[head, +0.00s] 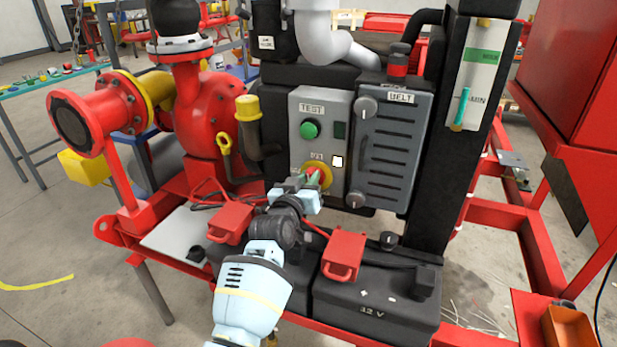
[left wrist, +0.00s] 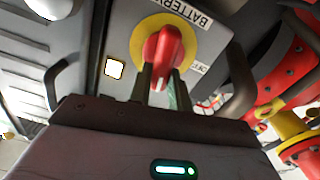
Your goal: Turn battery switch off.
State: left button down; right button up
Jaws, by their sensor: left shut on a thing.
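The battery switch is a red knob (left wrist: 165,52) on a round yellow plate (left wrist: 186,28), on a grey control panel; in the left wrist view a BATTERY label (left wrist: 188,12) and a partly hidden OFF label (left wrist: 200,68) stand beside it. In the head view the yellow plate (head: 324,170) shows, while my gripper hides much of the knob. My left gripper (head: 312,180) reaches the panel from below and front. Its two fingers (left wrist: 161,82) stand on either side of the knob's grip and are shut on it. My right gripper is not in view.
A lit white square (head: 337,161) is right of the switch, and a green TEST button (head: 310,129) is above it. A grey BELT guard (head: 387,145) stands to the right. Black batteries (head: 375,300) with red clamps (head: 344,255) lie below. A red pump (head: 205,110) is at left.

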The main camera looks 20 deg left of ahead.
pick_arm(q)
jog(key=n+p, duration=0.1)
jog(key=n, duration=0.1)
jog(key=shift+a+n, duration=0.2)
jog(key=shift+n, duration=0.2)
jog(key=shift+a+f+n+p, duration=0.15)
jog(key=shift+f+n+p, duration=0.15)
jog(key=shift+n, duration=1.8)
jog(key=shift+a+f+n+p, duration=0.2)
jog(key=shift+f+n, duration=0.15)
jog(key=shift+n, duration=1.75)
jog(key=shift+a+f+n+p, duration=0.1)
jog(key=shift+f+n+p, duration=0.2)
jog(key=shift+n, duration=1.8)
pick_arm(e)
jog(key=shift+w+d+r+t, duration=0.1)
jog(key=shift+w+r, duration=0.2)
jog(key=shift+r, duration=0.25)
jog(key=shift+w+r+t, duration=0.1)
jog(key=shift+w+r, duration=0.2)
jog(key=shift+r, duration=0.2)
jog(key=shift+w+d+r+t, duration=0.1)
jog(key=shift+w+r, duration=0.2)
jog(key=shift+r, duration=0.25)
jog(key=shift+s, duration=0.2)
pick_arm(q)
jog(key=c, duration=1.3)
grip_release()
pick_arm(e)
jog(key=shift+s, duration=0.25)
